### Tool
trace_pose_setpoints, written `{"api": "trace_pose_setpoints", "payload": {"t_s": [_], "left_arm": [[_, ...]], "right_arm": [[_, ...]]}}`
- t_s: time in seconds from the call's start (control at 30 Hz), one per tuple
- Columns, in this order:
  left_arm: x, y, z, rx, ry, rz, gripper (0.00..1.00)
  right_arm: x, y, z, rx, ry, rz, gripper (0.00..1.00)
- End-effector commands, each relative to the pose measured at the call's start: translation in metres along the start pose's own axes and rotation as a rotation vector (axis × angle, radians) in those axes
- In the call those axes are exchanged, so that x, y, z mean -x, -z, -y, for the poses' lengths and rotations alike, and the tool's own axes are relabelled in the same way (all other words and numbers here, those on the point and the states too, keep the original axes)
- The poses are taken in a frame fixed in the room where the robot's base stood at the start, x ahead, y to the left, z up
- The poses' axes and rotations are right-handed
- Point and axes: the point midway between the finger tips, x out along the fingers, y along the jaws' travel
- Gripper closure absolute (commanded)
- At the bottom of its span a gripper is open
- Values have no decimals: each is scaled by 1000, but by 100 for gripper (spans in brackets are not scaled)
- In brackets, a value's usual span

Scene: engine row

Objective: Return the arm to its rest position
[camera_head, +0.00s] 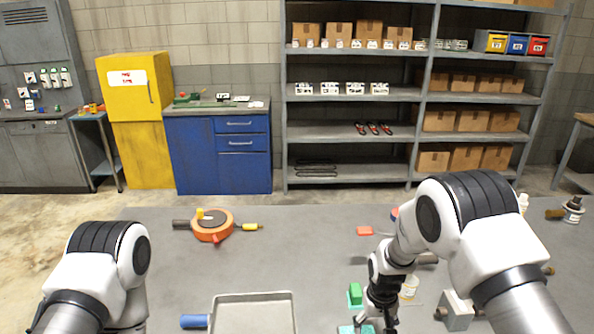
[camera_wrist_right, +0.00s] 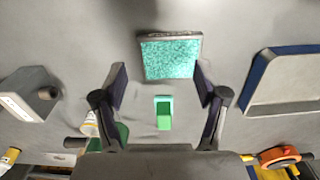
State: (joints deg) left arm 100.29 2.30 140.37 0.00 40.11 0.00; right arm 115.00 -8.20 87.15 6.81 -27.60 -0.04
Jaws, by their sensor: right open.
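My right arm reaches in from the right in the head view, with its gripper (camera_head: 374,318) low over the table. In the right wrist view the gripper (camera_wrist_right: 162,78) has its two fingers spread wide, with nothing held between them. A teal speckled square pad (camera_wrist_right: 170,58) lies just beyond the fingertips, and a green block (camera_wrist_right: 164,115) shows between the fingers; the block (camera_head: 355,294) also shows beside the gripper in the head view. My left arm is bent at the lower left, and its gripper is not visible.
A grey tray (camera_head: 254,297) lies at the front middle of the table (camera_head: 310,255). An orange round tool (camera_head: 212,226) lies at the back left, and a red piece (camera_head: 364,231) at the back. A grey metal block (camera_head: 455,310) and white bottle (camera_head: 409,287) are right of my right gripper.

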Motion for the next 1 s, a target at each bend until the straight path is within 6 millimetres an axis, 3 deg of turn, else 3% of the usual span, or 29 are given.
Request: {"api": "trace_pose_setpoints", "payload": {"t_s": [0.17,0.37,0.5,0.67,0.77,0.9,0.93,1.0], "left_arm": [[0,0,0,0,0,0,0],[0,0,0,0,0,0,0],[0,0,0,0,0,1,0],[0,0,0,0,0,1,0],[0,0,0,0,0,1,0],[0,0,0,0,0,1,0],[-24,0,0,0,0,-1,0],[-48,0,0,0,0,1,0]], "right_arm": [[-30,-32,-13,-13,-6,6,28],[-68,-89,-30,-26,-14,10,28],[-92,-145,-42,-34,-17,13,28],[-106,-222,-52,-45,-12,17,28],[-104,-273,-55,-53,-3,19,28],[-86,-339,-55,-69,15,19,28],[-112,-331,-55,-66,14,8,28],[-136,-328,-55,-65,13,4,28]]}}
